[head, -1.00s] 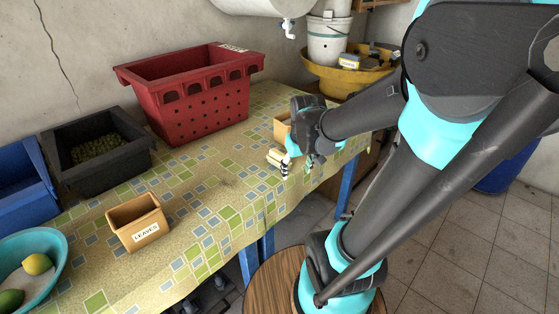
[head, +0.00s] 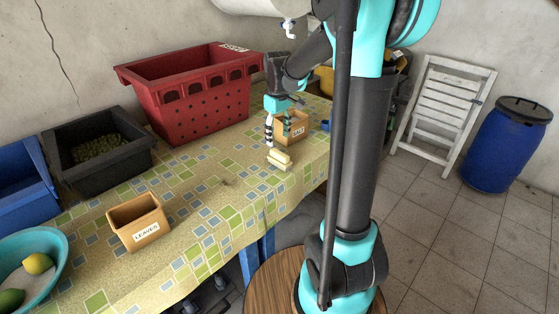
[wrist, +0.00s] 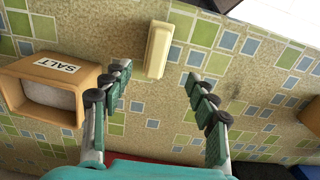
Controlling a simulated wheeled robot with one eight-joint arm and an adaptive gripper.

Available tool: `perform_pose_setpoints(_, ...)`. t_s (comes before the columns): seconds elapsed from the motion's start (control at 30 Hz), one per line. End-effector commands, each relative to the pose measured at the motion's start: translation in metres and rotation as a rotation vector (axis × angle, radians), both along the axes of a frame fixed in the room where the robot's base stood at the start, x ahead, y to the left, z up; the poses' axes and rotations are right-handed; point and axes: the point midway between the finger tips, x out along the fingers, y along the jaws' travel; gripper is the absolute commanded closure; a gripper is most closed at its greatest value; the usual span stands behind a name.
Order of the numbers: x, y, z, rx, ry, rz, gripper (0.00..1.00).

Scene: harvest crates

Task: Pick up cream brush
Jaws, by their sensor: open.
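The cream brush (head: 279,159) lies on the patterned tablecloth near the table's front edge, just in front of the small salt box. In the wrist view the brush (wrist: 158,49) is a pale, narrow block, upright in the picture, beyond the fingertips. My gripper (head: 277,137) points down above the table, slightly behind the brush. In the wrist view my gripper (wrist: 160,82) has its two green fingers wide apart, with only tablecloth between them. The brush looks untouched.
The tan salt box (wrist: 60,72) stands close beside my gripper; it also shows in the head view (head: 293,127). A red crate (head: 200,98) stands behind to the left. A tan leaves box (head: 138,221) is nearer. Bare cloth lies left of the brush.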

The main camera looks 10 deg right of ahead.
Motion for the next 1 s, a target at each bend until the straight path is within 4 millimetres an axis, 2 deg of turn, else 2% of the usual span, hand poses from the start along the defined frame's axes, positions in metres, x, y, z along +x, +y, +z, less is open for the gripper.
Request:
perform_pose_setpoints(0.1,0.000,0.000,-0.022,0.000,0.000,-0.001,0.41)
perform_pose_setpoints(0.2,0.001,0.000,-0.035,0.000,0.000,-0.001,0.41)
perform_pose_setpoints(0.47,0.001,-0.002,-0.052,0.000,0.000,-0.001,0.41)
perform_pose_setpoints(0.7,0.003,-0.005,-0.086,0.000,0.000,-0.001,0.41)
perform_pose_setpoints(0.83,0.002,-0.005,-0.095,0.000,0.000,-0.001,0.41)
perform_pose_setpoints(1.0,0.002,-0.005,-0.096,0.000,0.000,-0.001,0.41)
